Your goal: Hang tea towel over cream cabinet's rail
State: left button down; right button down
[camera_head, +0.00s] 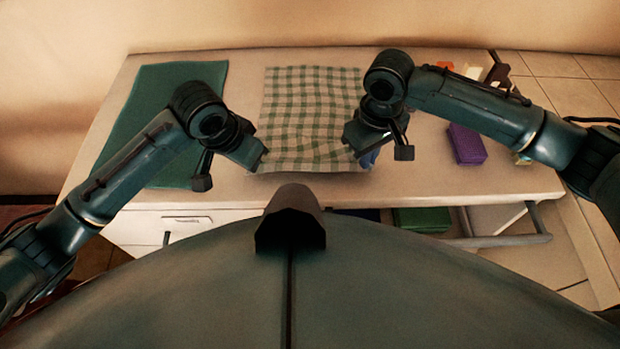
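The tea towel (305,115), checked in green and off-white, lies spread over the middle of the cream cabinet's top (235,200), its near edge close to the cabinet's front edge. My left gripper (257,158) is at the towel's near left corner. My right gripper (357,146) is at its near right corner, where the cloth looks wrinkled. Both gripper bodies hide their fingertips, so I cannot tell whether they pinch the cloth. The rail (495,241) runs along the cabinet's front, at the right, below the top; my body hides part of it.
A green mat (145,105) lies on the left of the top. A purple block (467,144) and several small items stand at the right, partly behind my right arm. A green box (422,219) sits below the top.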

pick_arm(q)
jog(key=shift+a+r, duration=0.1)
jog(key=shift+r, duration=0.3)
pick_arm(e)
jog(key=shift+d+r, duration=0.1)
jog(key=shift+r, duration=0.3)
pick_arm(q)
jog(key=shift+r, duration=0.1)
pick_arm(e)
jog(key=shift+r, duration=0.1)
